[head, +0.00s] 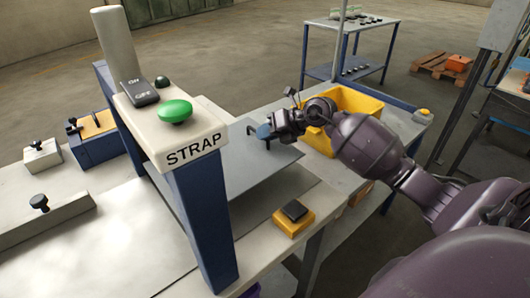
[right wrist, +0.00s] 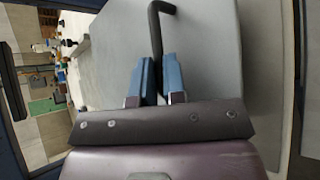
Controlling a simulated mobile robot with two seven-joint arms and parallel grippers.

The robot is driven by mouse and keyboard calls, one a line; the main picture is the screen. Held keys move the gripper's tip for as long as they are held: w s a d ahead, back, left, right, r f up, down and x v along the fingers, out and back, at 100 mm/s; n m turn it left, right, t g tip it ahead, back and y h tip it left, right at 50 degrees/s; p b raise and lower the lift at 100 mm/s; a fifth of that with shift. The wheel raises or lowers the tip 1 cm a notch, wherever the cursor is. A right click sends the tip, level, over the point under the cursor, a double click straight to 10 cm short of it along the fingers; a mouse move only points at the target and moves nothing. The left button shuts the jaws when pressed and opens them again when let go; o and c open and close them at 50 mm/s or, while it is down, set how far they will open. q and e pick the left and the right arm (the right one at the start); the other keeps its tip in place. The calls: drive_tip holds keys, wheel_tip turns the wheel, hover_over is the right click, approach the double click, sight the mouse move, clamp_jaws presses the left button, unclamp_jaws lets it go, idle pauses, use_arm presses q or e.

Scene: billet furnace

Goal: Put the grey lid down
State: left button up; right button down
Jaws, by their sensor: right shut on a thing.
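The grey lid (head: 236,168) is a flat plate with a black bent handle. It is just right of the STRAP post in the head view. My right gripper (head: 265,132) is shut on the lid's handle, its blue fingers above the plate. In the right wrist view the lid (right wrist: 208,45) fills much of the picture, and the black handle (right wrist: 155,28) runs between the fingers of the right gripper (right wrist: 159,76). A darker area lies under the lid's near edge; I cannot tell whether the lid touches the table. My left gripper is not in view.
The STRAP post (head: 204,215) carries a green button (head: 175,111) close left of the lid. A yellow bin (head: 352,101) stands behind my right forearm. A yellow block with a black top (head: 293,217) sits near the table's front edge. Clear table (head: 130,240) lies left of the post.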

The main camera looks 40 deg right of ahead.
sight(301, 152)
drive_tip(key=shift+f+b, duration=0.5)
drive_tip(key=shift+f, duration=2.65)
drive_tip(key=c, duration=1.2)
unclamp_jaws()
drive_tip(key=p+v, duration=0.1)
drive_tip(key=v, duration=1.1)
drive_tip(key=shift+r+p, duration=0.1)
drive_tip(key=shift+p, duration=0.2)
